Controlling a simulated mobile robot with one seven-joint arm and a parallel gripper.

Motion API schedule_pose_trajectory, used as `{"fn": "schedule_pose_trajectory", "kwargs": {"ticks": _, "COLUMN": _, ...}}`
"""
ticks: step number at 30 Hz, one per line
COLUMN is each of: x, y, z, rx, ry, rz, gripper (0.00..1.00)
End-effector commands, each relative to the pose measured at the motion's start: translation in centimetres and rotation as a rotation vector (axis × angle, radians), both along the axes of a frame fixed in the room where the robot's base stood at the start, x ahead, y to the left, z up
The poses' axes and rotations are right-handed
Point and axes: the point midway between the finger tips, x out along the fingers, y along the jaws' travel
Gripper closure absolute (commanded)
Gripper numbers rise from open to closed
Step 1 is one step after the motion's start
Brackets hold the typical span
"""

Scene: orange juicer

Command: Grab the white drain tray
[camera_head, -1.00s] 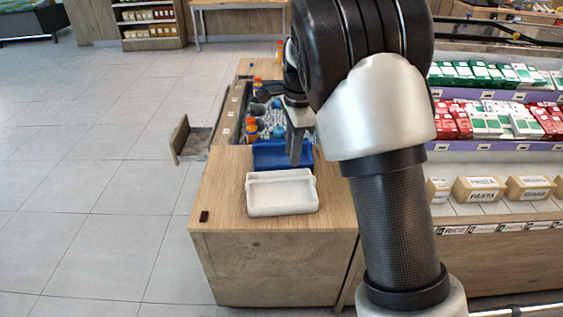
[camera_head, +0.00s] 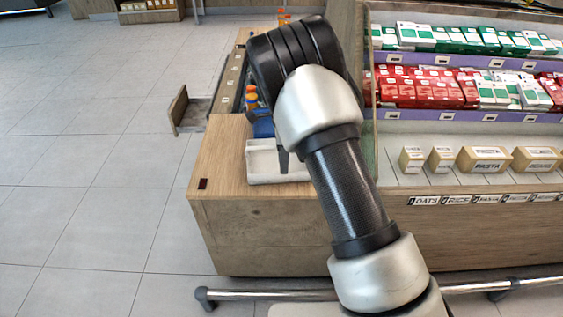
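The white drain tray (camera_head: 262,166) lies on the wooden counter top (camera_head: 218,150), near its front edge. My arm covers its right part. My gripper (camera_head: 283,161) shows only as a dark finger tip below my arm, over or at the tray's right part. I cannot tell whether it touches the tray. The rest of the gripper is hidden behind my arm, so its opening does not show.
A blue bin (camera_head: 263,128) stands just behind the tray, with orange-capped bottles (camera_head: 250,96) near it. A small dark block (camera_head: 203,183) lies at the counter's left front corner. Shelves of boxes (camera_head: 430,90) stand at the right. The floor at the left is clear.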

Motion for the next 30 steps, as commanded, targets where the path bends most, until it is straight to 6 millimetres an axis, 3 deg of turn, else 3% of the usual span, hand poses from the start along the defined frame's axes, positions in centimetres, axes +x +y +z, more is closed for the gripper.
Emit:
{"fn": "schedule_pose_trajectory", "kwargs": {"ticks": 5, "x": -0.3, "y": -0.1, "z": -1.2, "rx": -0.001, "ry": 0.001, "rz": 0.0, "gripper": 0.75}}
{"fn": "schedule_pose_trajectory", "kwargs": {"ticks": 12, "x": -0.8, "y": -0.4, "z": -4.8, "rx": -0.001, "ry": 0.001, "rz": 0.0, "gripper": 0.75}}
{"fn": "schedule_pose_trajectory", "kwargs": {"ticks": 20, "x": -0.7, "y": -0.3, "z": -5.2, "rx": 0.0, "ry": -0.001, "rz": 0.0, "gripper": 0.75}}
{"fn": "schedule_pose_trajectory", "kwargs": {"ticks": 25, "x": -0.7, "y": -0.3, "z": -5.2, "rx": 0.0, "ry": -0.001, "rz": 0.0, "gripper": 1.0}}
{"fn": "schedule_pose_trajectory", "kwargs": {"ticks": 30, "x": -0.7, "y": -0.3, "z": -5.2, "rx": 0.0, "ry": -0.002, "rz": 0.001, "gripper": 1.0}}
